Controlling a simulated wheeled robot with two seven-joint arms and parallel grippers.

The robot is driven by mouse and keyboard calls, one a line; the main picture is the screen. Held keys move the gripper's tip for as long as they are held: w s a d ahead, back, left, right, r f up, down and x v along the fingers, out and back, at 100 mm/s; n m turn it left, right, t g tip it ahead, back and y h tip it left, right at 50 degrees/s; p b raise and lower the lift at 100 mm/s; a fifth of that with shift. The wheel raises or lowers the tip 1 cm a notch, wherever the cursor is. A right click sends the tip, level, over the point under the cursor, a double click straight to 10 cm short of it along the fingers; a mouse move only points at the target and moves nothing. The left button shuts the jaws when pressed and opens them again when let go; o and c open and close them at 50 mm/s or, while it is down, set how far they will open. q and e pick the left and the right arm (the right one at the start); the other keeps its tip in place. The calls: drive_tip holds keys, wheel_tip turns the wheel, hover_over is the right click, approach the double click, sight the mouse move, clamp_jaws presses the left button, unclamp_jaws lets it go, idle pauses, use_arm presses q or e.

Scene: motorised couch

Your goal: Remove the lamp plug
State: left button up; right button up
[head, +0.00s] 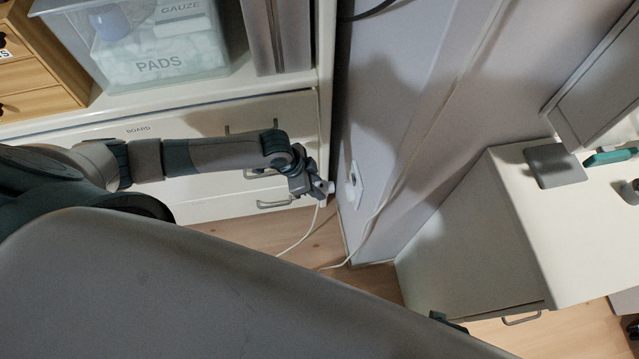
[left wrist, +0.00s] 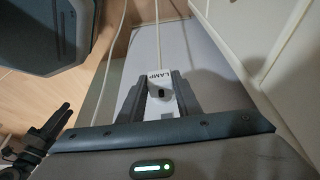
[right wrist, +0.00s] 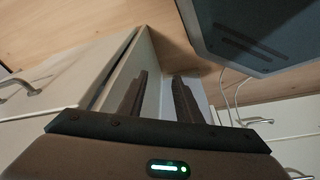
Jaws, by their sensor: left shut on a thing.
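The white lamp plug (left wrist: 161,80), marked LAMP, sits between the two fingers of my left gripper (left wrist: 160,88), which is shut on it. In the head view my left gripper (head: 318,188) is close to the wall, and the plug's white end (head: 331,187) points at the wall socket (head: 356,182). A gap shows between the plug and the socket plate, whose dark opening is visible. A white cord (head: 300,238) hangs from the gripper to the floor. My right gripper (right wrist: 160,85) has its fingers apart with nothing between them.
A white drawer cabinet (head: 225,115) stands left of the socket, with a clear bin (head: 160,55) on top. A white cabinet (head: 480,235) stands at the right. A large grey panel (head: 200,285) fills the lower left. A second cord (head: 372,220) runs along the wall.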

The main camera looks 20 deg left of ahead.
wheel_tip(320, 180, up, 2)
drive_tip(key=shift+r+p, duration=0.15)
drive_tip(key=shift+p, duration=0.65)
